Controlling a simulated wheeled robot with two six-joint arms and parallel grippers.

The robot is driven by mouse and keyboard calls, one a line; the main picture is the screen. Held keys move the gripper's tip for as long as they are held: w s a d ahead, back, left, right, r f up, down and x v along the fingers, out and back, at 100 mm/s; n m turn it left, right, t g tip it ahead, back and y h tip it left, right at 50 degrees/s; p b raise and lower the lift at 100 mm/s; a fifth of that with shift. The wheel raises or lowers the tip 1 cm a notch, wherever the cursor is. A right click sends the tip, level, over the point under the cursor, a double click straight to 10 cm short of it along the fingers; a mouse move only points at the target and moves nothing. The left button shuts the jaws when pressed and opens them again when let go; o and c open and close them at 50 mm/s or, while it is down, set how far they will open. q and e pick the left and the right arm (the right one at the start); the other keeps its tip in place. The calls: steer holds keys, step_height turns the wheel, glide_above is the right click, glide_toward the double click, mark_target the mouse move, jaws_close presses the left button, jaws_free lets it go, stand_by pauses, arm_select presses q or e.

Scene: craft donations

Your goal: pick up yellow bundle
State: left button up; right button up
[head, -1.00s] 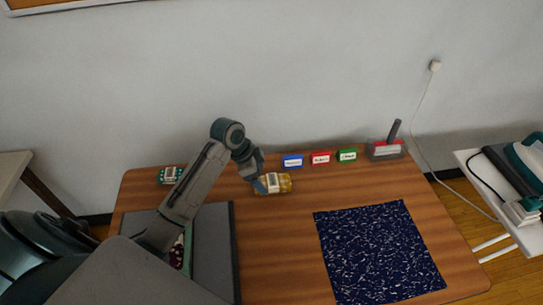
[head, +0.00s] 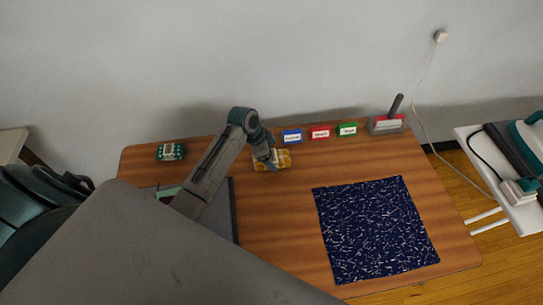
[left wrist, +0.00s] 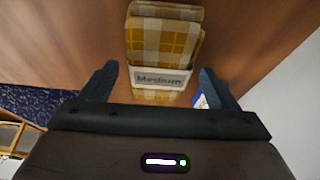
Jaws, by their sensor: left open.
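The yellow bundle (head: 284,154) is a folded yellow plaid cloth with a pale paper band. It lies on the wooden table toward the back. In the left wrist view the bundle (left wrist: 164,40) shows its band, which reads "Medium". My left gripper (head: 270,165) is at the bundle's left part in the head view. In the left wrist view the open left gripper (left wrist: 155,85) has one finger on each side of the banded end, with gaps between fingers and cloth. Whether the fingertips touch the table cannot be told. My right gripper is not in view.
Blue (head: 292,136), red (head: 320,133) and green (head: 347,129) label blocks stand right of the bundle. A tray with a dark handle (head: 388,123) is farther right. A green bundle (head: 170,152) lies at left. A navy patterned mat (head: 375,230) covers the right front.

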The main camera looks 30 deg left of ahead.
arm_select(q)
steer(key=shift+x, duration=0.8)
steer(key=c, duration=1.1)
steer(key=shift+r, duration=0.1)
